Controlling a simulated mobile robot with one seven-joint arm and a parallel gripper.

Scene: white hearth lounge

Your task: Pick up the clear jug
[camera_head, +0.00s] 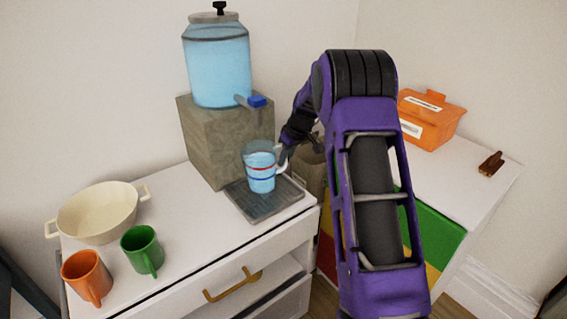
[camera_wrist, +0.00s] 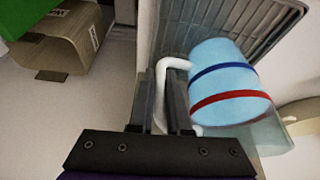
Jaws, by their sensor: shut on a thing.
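The clear jug (camera_head: 261,172) holds light blue liquid and has a red band and a blue band. It is at the grey drip tray (camera_head: 243,208) below the dispenser tap, and I cannot tell whether its base touches the tray. In the wrist view the jug (camera_wrist: 228,82) is right of the fingers, with its white handle (camera_wrist: 161,85) between them. My gripper (camera_wrist: 165,100) is shut on that handle. In the head view my gripper (camera_head: 284,155) is partly hidden behind the jug and my wrist.
A dispenser (camera_head: 220,70) with a blue tap stands on a stone block (camera_head: 215,140) behind the jug. Left are a cream pot (camera_head: 97,213), a green mug (camera_head: 142,250) and an orange mug (camera_head: 86,277). An orange box (camera_head: 430,120) sits on the right cabinet.

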